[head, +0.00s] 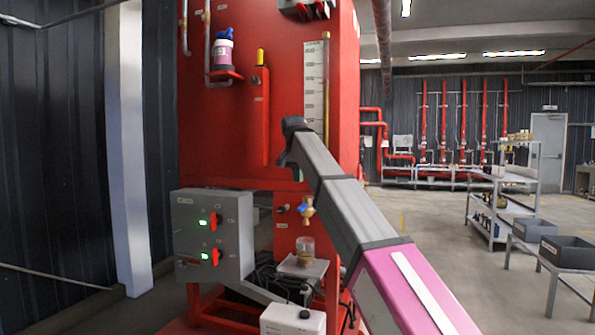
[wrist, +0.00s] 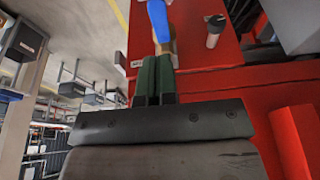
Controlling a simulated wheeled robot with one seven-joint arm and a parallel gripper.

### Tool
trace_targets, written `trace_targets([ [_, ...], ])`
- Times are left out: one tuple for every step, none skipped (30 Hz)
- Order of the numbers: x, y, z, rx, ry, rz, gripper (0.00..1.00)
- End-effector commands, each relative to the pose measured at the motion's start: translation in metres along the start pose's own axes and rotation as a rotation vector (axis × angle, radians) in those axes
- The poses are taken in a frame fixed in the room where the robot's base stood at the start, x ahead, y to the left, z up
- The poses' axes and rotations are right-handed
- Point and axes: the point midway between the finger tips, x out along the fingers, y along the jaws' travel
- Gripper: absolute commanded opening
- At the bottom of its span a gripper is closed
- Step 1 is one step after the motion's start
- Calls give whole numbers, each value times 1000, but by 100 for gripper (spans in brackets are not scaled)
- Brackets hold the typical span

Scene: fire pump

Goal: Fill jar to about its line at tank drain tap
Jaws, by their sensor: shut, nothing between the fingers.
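The brass tank drain tap (head: 307,214) with a blue lever (head: 304,207) sticks out of the red tank's lower front. A clear jar (head: 305,246) stands upright below it on a small shelf (head: 312,270). The jar's lower part looks brownish; its line and exact level are too small to read. My gripper (head: 297,174) points down above the tap in the head view. In the wrist view its dark green fingers (wrist: 153,76) are shut together and empty. The blue lever (wrist: 158,20) and brass body (wrist: 166,46) appear just beyond the fingertips. I cannot tell whether they touch.
A grey control box (head: 213,235) with green lights and red switches is left of the tap. A white container (head: 292,320) stands below the shelf. A bottle (head: 222,48) sits on a red bracket higher up. Grey trolleys (head: 490,215) stand to the right, with open floor between.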

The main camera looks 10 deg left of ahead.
Motion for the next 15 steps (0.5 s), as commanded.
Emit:
trace_targets([
  [11,1,1,0,-1,1,0],
  [17,1,1,0,-1,1,0],
  [25,1,1,0,-2,1,0],
  [30,1,1,0,-2,1,0],
  [35,1,1,0,-1,0,0],
  [42,1,1,0,-1,0,0],
  [48,1,1,0,-2,1,0],
  [53,1,1,0,-2,1,0],
  [59,1,4,0,-1,0,0],
  [62,1,6,0,-1,0,0],
  [66,1,6,0,0,0,0],
  [70,1,8,0,0,0,0],
  [74,1,9,0,0,0,0],
  [76,1,9,0,-1,0,0],
  [80,1,10,0,-1,0,0],
])
